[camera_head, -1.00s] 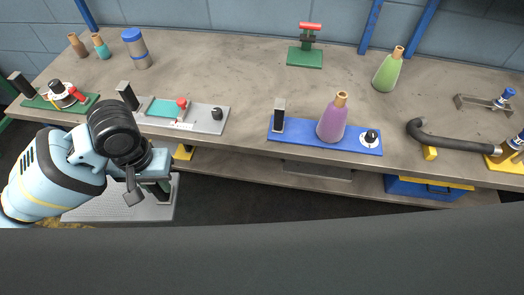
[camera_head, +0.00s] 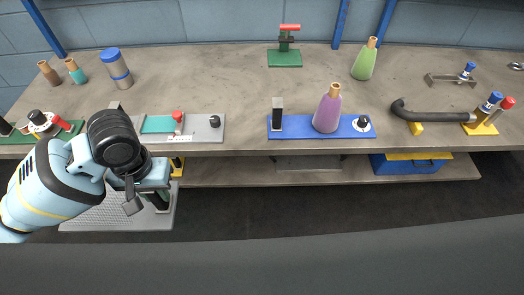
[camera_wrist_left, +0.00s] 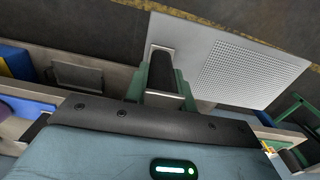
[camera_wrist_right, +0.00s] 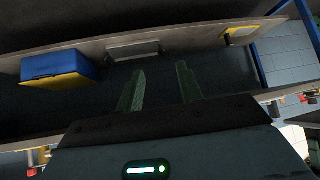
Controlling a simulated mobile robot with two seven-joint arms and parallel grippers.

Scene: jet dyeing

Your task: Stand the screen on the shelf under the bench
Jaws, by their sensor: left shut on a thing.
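The screen is a pale grey perforated plate (camera_head: 112,217) at the lower left of the head view, low in front of the bench. It also shows in the left wrist view (camera_wrist_left: 255,72), with a dark grip at one edge. My left gripper (camera_wrist_left: 165,75) is shut on that grip; in the head view its fingers are partly hidden by my wrist. The shelf (camera_head: 225,172) runs under the bench (camera_head: 215,60); the screen is apart from it. My right gripper (camera_wrist_right: 160,88) is open and empty in the right wrist view, facing the shelf; the head view does not show it.
On the shelf stand a blue crate with yellow trim (camera_head: 410,164) and a flat grey piece (camera_head: 308,163) left of it. The shelf between them and my left arm looks clear. Bottles, a black hose (camera_head: 430,112) and fixtures stand along the bench top.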

